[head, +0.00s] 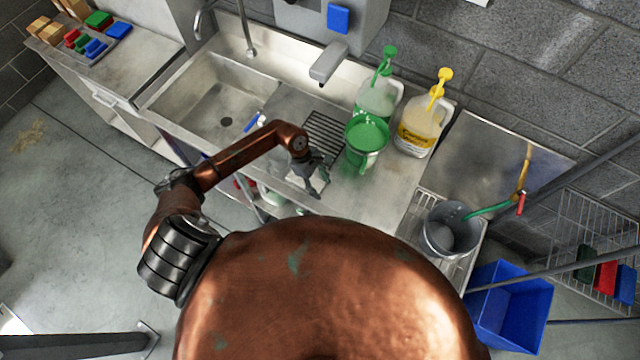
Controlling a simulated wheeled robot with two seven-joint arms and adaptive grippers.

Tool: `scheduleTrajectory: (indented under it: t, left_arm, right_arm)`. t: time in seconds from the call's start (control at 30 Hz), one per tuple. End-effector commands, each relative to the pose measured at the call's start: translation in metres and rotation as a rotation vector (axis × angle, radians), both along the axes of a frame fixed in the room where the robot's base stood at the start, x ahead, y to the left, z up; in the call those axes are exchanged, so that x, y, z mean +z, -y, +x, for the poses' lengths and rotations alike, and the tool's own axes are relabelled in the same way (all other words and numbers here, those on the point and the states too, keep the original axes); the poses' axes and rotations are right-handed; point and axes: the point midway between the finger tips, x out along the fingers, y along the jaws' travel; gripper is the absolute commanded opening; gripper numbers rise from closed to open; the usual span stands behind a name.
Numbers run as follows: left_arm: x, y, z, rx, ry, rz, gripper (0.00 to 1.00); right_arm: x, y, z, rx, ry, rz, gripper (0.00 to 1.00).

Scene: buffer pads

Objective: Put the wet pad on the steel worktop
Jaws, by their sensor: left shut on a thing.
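My left gripper (318,188) is above the front part of the steel worktop (385,190), left of the green bucket. It is shut on a small, dark, greyish-green thing (323,175), mostly hidden by the fingers. I cannot tell whether this is the wet pad. The worktop has bare steel in front of and to the right of the green bucket. My right gripper is not in view.
A green bucket (367,133) and two pump jugs, green-topped (378,97) and yellow-topped (420,125), stand on the worktop. A sink (228,105) is at left, a grey bucket (450,231) at right. Coloured pads (98,20) lie far left. A blue bin (512,305) stands lower right.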

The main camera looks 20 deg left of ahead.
Motion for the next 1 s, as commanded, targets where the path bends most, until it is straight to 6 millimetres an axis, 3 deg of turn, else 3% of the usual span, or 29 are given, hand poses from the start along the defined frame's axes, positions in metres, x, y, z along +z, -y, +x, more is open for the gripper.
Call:
scheduleTrajectory:
  t: [0.37, 0.4, 0.63, 1.0]
  left_arm:
    - [-0.0055, 0.0000, -0.0001, -0.002, 0.001, 0.001, 0.26]
    - [-0.0054, 0.0001, -0.0004, -0.001, 0.000, 0.001, 0.46]
    - [-0.0045, 0.0001, -0.0003, -0.001, 0.000, 0.001, 0.62]
    - [-0.0007, 0.0001, -0.0003, -0.001, 0.000, 0.000, 0.62]
  right_arm:
    - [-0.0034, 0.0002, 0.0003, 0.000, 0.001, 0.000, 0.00]
    - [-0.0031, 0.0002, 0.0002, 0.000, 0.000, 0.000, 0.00]
    - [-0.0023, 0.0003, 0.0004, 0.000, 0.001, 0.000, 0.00]
    - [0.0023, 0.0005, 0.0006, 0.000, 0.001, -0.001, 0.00]
